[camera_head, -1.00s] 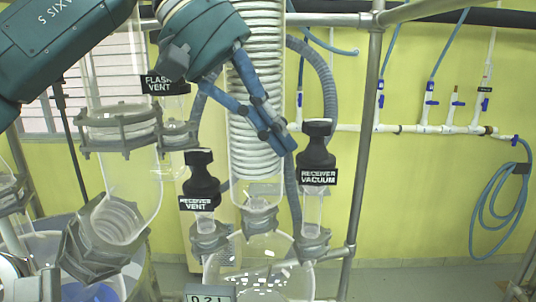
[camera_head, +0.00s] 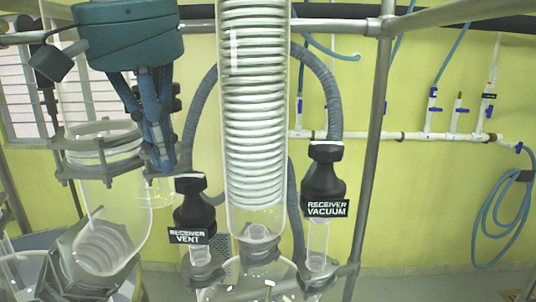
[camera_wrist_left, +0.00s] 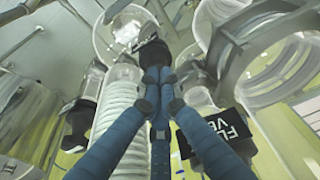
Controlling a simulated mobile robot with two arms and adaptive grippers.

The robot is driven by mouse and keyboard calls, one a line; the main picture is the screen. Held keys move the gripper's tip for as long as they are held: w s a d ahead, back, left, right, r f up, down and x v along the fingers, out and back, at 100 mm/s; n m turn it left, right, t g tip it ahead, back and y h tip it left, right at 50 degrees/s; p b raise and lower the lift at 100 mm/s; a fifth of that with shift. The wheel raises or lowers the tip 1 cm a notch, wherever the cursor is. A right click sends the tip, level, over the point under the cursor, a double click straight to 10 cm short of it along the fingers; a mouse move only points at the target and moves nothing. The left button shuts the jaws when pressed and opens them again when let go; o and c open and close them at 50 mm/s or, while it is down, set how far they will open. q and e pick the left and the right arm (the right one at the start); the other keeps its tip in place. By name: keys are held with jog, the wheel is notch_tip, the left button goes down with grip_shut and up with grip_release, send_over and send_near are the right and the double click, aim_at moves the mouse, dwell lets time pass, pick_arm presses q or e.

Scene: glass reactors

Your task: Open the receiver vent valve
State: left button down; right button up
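The receiver vent valve (camera_head: 195,207) is a black knob with a "RECEIVER VENT" label, upright left of the glass coil column. In the left wrist view a black knob (camera_wrist_left: 152,54), apparently this valve, lies just beyond my fingertips and is partly hidden by them. My left gripper (camera_head: 162,165) points down, its blue fingers drawn together with nothing seen between them. In the head view its tips are above and left of the knob. The left gripper's fingers also converge in the left wrist view (camera_wrist_left: 157,80); contact with the knob cannot be told. My right gripper is not in view.
The receiver vacuum valve (camera_head: 324,182) stands right of the coil column (camera_head: 254,110). A clamped glass vessel (camera_head: 112,205) is at left. The flash vent label (camera_wrist_left: 218,122) is close beside my fingers. A metal post (camera_head: 372,150) rises at right.

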aim_at(167, 176)
pick_arm(q)
jog(key=x, duration=0.1)
jog(key=b+x, duration=0.2)
jog(key=shift+s+f, duration=0.25)
jog(key=shift+f, duration=0.2)
jog(key=shift+s, duration=0.15)
jog(key=shift+d+r, duration=0.1)
